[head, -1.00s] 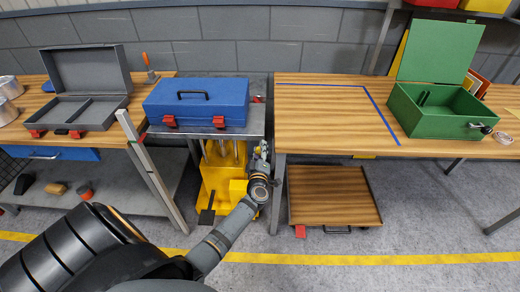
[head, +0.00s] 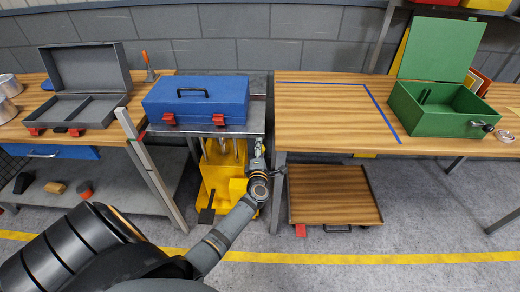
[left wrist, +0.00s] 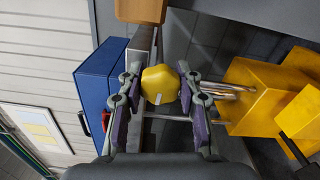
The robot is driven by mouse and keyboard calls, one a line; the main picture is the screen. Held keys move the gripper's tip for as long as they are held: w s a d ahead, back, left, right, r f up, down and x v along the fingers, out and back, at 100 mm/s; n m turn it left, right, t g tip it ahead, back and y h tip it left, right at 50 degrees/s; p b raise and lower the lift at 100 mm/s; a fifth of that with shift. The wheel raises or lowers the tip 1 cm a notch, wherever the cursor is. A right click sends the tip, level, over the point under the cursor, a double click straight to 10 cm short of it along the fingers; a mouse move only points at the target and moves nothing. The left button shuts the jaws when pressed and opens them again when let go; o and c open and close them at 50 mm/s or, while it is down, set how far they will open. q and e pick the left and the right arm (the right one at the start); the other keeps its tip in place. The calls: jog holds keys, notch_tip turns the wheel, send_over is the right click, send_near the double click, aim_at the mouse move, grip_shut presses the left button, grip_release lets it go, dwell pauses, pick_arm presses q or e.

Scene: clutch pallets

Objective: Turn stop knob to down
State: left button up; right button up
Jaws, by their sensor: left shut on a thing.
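The yellow stop knob (left wrist: 160,85), lobed with a small pale mark on its face, sits between the fingers of my left gripper (left wrist: 158,88) in the left wrist view. The gripper is shut on it, with purple-padded fingers on both sides. In the head view my left gripper (head: 259,150) reaches the right side of the yellow lift (head: 222,175), under its metal top. The knob is hidden there by my wrist. My right gripper is not in view.
A closed blue case (head: 197,99) rests on the lift's metal top, between two wooden benches. The right bench (head: 325,125) has an open green box (head: 440,110). A wooden-topped tray (head: 333,195) is low beside my left arm. An open grey case (head: 85,85) is at left.

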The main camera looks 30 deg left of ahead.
pick_arm(q)
jog(key=shift+f+n, duration=0.1)
jog(key=shift+n, duration=0.2)
dwell(0.4)
jog(key=o, duration=1.2)
jog(key=shift+s, duration=0.1)
jog(key=v, duration=1.2)
